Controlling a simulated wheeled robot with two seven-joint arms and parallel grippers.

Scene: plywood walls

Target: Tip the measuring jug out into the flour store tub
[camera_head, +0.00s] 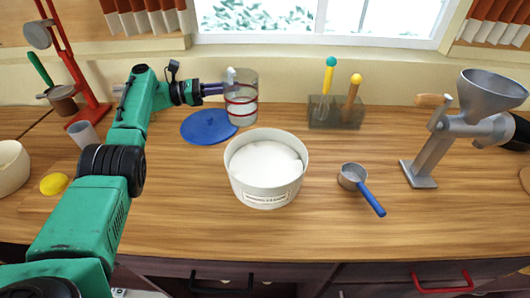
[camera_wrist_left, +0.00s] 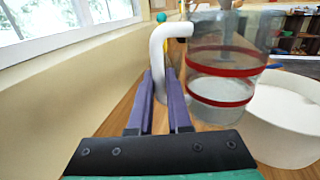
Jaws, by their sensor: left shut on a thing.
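The measuring jug (camera_head: 242,112) is clear with red bands and stands upright behind the tub; I cannot tell whether it touches the counter. In the left wrist view the jug (camera_wrist_left: 222,68) shows pale contents low down. My left gripper (camera_head: 226,88) is shut on its white handle, which shows between the purple fingers (camera_wrist_left: 161,110) in the left wrist view. The flour store tub (camera_head: 262,196) is white, round and open, with white flour inside, at mid-counter. It also shows at the right of the left wrist view (camera_wrist_left: 285,140). My right gripper is out of view.
A blue lid (camera_head: 208,127) lies left of the jug. A utensil holder (camera_head: 336,117) stands at the back. A blue-handled metal scoop (camera_head: 352,177) lies right of the tub, with a metal grinder (camera_head: 437,143) further right. A yellow lemon (camera_head: 54,184) lies left.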

